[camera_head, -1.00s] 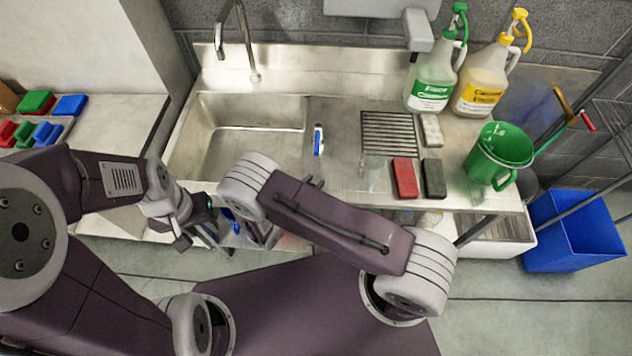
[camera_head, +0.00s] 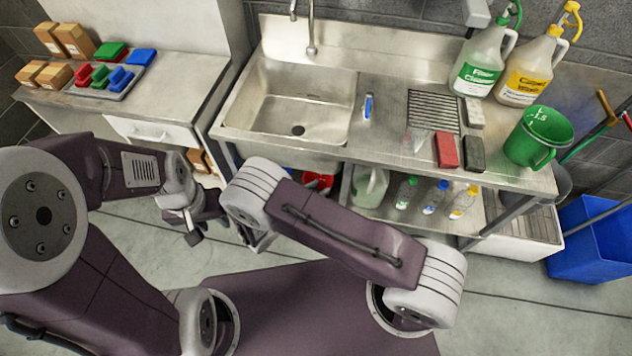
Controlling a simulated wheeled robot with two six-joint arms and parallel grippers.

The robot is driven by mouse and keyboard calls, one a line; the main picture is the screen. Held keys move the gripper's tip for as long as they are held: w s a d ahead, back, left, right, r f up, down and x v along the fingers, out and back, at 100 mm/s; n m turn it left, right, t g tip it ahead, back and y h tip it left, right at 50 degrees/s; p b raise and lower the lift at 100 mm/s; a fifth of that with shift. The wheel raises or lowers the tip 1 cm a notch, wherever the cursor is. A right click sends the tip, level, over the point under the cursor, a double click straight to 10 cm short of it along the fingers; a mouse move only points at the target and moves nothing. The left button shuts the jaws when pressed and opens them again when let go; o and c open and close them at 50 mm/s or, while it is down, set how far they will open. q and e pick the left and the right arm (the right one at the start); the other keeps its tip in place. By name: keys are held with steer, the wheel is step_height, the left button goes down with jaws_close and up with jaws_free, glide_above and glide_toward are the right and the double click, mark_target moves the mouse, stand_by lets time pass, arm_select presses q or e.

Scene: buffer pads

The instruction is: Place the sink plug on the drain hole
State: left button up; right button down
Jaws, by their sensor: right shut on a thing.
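The steel sink basin (camera_head: 268,108) is in the upper middle of the head view, with its dark drain hole (camera_head: 298,129) uncovered on the basin floor. My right gripper (camera_head: 260,240) hangs below the wrist, in front of the sink unit and short of the basin. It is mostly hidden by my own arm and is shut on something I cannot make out. I see no sink plug elsewhere. My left gripper (camera_head: 194,236) is to the left of it, over the floor; its fingers are too small to tell open from shut.
A faucet (camera_head: 311,40) stands behind the basin. A blue-and-white item (camera_head: 368,106), drain rack (camera_head: 434,111), red sponge (camera_head: 446,150), dark sponge (camera_head: 473,153), green pitcher (camera_head: 538,135) and large bottles stand right of it. A side table with blocks (camera_head: 108,75) is at left.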

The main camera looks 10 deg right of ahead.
steer(key=s+d+r, duration=0.2)
steer(key=d+r, duration=0.6)
steer(key=d, duration=0.2)
steer(key=shift+s+d+r+m+h, duration=0.25)
steer(key=shift+s+r+m+h, duration=0.05)
steer(key=shift+g, duration=0.3)
